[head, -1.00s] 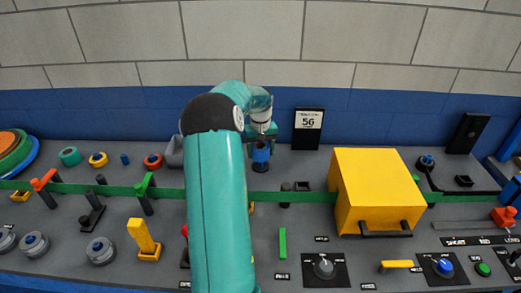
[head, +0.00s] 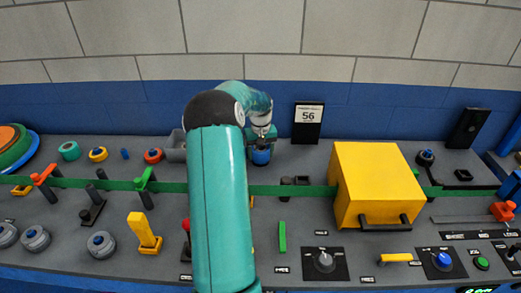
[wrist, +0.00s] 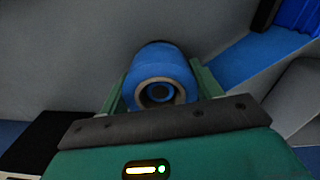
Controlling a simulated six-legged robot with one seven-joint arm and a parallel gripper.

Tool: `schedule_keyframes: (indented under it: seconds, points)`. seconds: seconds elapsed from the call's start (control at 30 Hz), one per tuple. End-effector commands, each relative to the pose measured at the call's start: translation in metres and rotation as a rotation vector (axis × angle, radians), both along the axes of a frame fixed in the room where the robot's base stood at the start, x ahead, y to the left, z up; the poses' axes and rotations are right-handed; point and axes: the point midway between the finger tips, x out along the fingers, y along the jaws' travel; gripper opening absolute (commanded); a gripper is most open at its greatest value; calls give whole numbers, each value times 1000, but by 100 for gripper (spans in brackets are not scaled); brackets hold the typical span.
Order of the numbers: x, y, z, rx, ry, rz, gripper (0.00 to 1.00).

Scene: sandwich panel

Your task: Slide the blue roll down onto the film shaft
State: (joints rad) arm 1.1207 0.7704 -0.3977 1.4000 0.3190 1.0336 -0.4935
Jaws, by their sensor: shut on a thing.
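The blue roll (head: 260,157) is upright near the back of the panel, just right of my arm. My gripper (head: 262,143) is above and around it, partly hidden by my wrist. In the wrist view the roll (wrist: 158,66) sits between the two green fingers of my gripper (wrist: 157,90), which are shut on it. Its pale core ring faces the camera, with a dark, round, bluish centre inside. The film shaft is not clearly seen. I cannot tell whether the round shape in the core is the shaft's tip.
A grey bin (head: 176,147) stands just left of the roll, partly behind my arm. A green band (head: 290,191) crosses in front, running to a yellow box (head: 375,187) at right. Coloured rings lie at the back left.

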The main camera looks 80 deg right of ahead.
Motion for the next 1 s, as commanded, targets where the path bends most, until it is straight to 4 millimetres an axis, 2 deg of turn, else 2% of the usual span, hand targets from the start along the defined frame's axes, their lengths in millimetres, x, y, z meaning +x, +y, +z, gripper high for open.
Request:
schedule_keyframes:
  seconds: [0.27, 0.3, 0.4, 0.43, 1.0]
  points:
    - [0, 0, -3, 0, 0, 0, 39]
    - [0, 0, -3, 0, 0, 0, 66]
    - [0, 0, -3, 0, 0, 0, 86]
    - [0, 0, -3, 0, 0, 0, 89]
    - [0, 0, -3, 0, 0, 0, 89]
